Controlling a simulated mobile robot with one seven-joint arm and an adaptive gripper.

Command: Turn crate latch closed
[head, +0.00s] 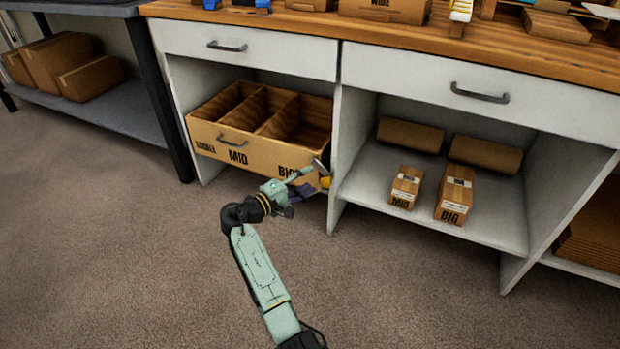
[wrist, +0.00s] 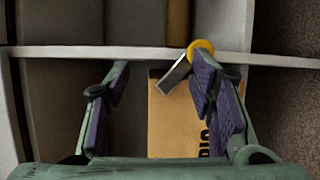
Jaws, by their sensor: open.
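The wooden crate (head: 215,140) stands in the left open bay under the counter, with compartments and the words SMALL, MID and BIG on its front. The latch shows at the crate's right end as a grey lever (head: 319,166) with a yellow round part (head: 326,183). In the wrist view the grey lever (wrist: 173,75) slants down and left from the yellow round part (wrist: 201,47). My gripper (head: 307,186) is at the crate's right front corner. Its purple-padded fingers are open in the wrist view (wrist: 158,68), with the lever between them, nearer the right finger. That finger partly hides the latch; contact cannot be told.
A white upright panel (head: 343,140) stands just right of the latch. The right bay holds a MID box (head: 405,188), a BIG box (head: 454,195) and two brown rolls (head: 410,135). A dark table leg (head: 160,95) stands to the left. The carpet in front is clear.

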